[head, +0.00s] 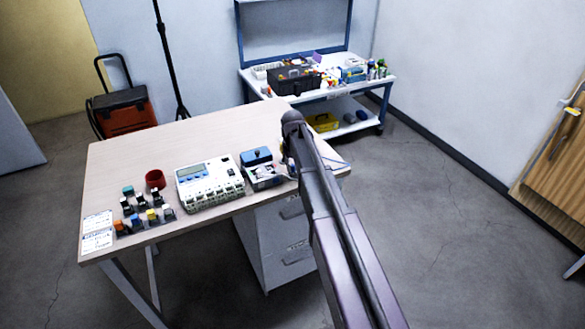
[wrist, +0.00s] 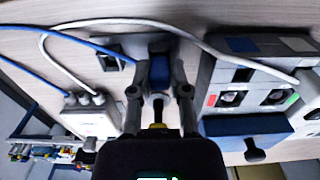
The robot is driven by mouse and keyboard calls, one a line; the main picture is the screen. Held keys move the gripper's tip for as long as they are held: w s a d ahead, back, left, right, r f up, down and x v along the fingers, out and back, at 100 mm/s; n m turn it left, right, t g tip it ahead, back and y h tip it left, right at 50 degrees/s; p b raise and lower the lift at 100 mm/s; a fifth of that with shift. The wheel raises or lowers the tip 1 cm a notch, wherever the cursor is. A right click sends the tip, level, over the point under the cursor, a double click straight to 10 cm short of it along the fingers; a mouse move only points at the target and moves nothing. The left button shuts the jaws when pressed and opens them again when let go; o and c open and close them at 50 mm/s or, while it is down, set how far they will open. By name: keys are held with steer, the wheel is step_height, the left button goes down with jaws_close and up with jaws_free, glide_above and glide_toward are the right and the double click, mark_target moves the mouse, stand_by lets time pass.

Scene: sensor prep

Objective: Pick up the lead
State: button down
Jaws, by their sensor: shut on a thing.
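In the wrist view my gripper (wrist: 160,100) is shut on a small blue and grey piece, which looks like the plug end of the lead (wrist: 160,70). A thin blue cable (wrist: 85,40) runs from the upper left toward this piece and passes behind the left finger. A dark part with a yellow band shows between the fingers, below the held piece. In the head view my arm hides most of the gripper, at the right end of the table (head: 125,165). The held piece cannot be made out there.
A white instrument (head: 210,185), a red cup (head: 155,180) and several small parts stand left on the table. The table's back is clear.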

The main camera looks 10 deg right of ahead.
mark_target(293, 165)
steer(key=shift+r, duration=0.2)
step_height(293, 165, up, 4)
steer(key=p, duration=0.4)
steer(key=shift+f, duration=0.15)
steer(key=s, duration=1.6)
steer(key=shift+r+p, duration=0.45)
steer(key=shift+w, duration=0.1)
steer(key=w+a+r+p, duration=0.1)
steer(key=w+a, duration=0.2)
steer(key=w, duration=0.4)
steer(key=w+a+r+p, duration=0.2)
steer(key=w+a, duration=0.2)
steer(key=w, duration=0.3)
steer(key=shift+r+p, duration=0.3)
steer(key=shift+w+f, duration=0.1)
steer(key=shift+f+b, duration=1.75)
steer(key=shift+b, duration=0.1)
steer(key=shift+f+b, duration=0.75)
stand_by(0.5)
